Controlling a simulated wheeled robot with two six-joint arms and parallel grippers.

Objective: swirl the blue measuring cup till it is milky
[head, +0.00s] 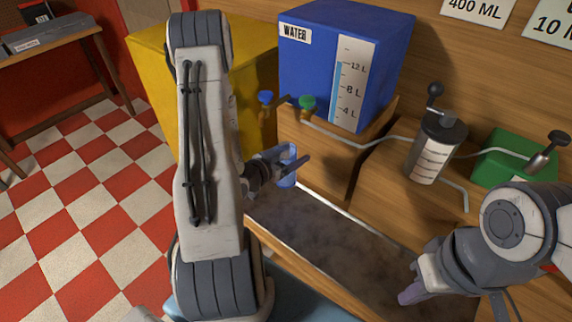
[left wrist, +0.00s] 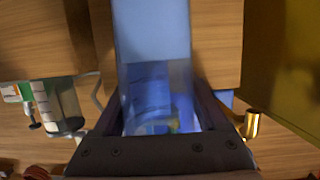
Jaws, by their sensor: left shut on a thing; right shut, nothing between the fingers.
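The blue measuring cup (head: 288,178) is small in the head view, above the far end of a dark sunken basin (head: 330,235). My left gripper (head: 284,164) is shut on it. In the left wrist view the cup (left wrist: 152,45) is large between the fingers, pale blue and flat above, darker and see-through below. Its image is slightly blurred, and I cannot tell whether its contents are clear or milky. My right gripper (head: 408,296) is shut and empty, low over the basin's near right side.
A blue WATER tank (head: 320,60) with a level gauge stands behind on a wooden block. A yellow box (head: 150,70) is left; a grinder-like canister (head: 436,145) and green box (head: 505,155) are right.

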